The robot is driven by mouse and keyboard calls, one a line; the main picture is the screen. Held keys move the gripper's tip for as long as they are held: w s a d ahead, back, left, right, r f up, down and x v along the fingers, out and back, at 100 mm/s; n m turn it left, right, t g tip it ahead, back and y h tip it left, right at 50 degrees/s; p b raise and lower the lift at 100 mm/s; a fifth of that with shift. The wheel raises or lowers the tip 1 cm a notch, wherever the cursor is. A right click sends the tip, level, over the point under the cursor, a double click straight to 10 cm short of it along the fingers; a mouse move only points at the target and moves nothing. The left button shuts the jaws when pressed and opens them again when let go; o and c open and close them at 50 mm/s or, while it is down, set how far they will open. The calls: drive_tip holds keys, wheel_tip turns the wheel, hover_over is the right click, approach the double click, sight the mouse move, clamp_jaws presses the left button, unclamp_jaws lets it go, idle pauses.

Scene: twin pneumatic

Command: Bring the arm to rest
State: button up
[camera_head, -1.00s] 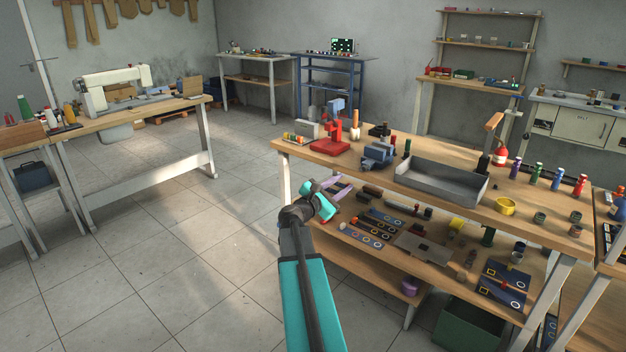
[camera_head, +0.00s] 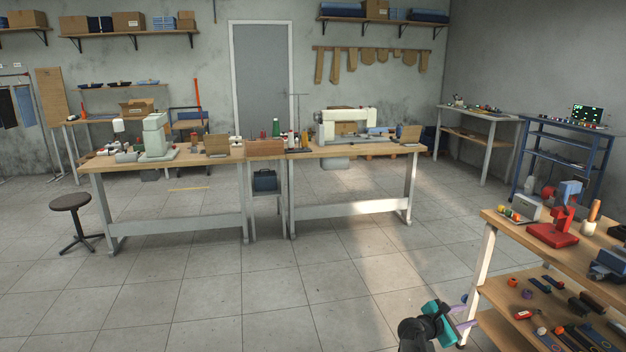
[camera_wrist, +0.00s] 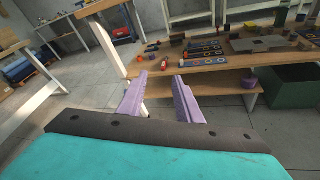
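My gripper (camera_head: 463,316) shows at the lower right of the head view, with a teal body and purple fingers. It is beside the left end of the wooden workbench on the right, close to the bench's white leg. In the wrist view the two purple fingers (camera_wrist: 161,97) stand apart with nothing between them, and the floor and the bench's lower shelf show beyond. Most of my arm is out of the head view.
The workbench (camera_head: 505,222) carries a red press (camera_head: 553,232) on top and several small parts on its lower shelf. Two sewing tables stand further back, with a round stool (camera_head: 70,202) at the left. The tiled floor (camera_head: 270,300) in front is clear.

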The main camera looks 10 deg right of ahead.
drive_tip(key=s+a+f+m+g+y+p, duration=0.1)
drive_tip(key=s+a+f+m+y+p, duration=0.15)
drive_tip(key=s+a+f, duration=0.7)
drive_tip(key=s+a+f+m+g+y+p, duration=0.15)
drive_tip(key=a+f+y, duration=0.25)
drive_tip(key=a+f, duration=1.15)
drive_tip(key=s+a+f+m+g+y, duration=0.3)
drive_tip(key=s+a+m, duration=0.3)
drive_tip(key=s+a, duration=0.5)
drive_tip(key=s+a+f+m+g+y, duration=0.3)
drive_tip(key=s+a+m+y, duration=0.2)
drive_tip(key=s+a, duration=0.6)
drive_tip(key=shift+s+m, duration=0.25)
drive_tip(key=shift+m, duration=0.25)
drive_tip(key=shift+a+g, duration=0.1)
drive_tip(key=shift+g, duration=0.15)
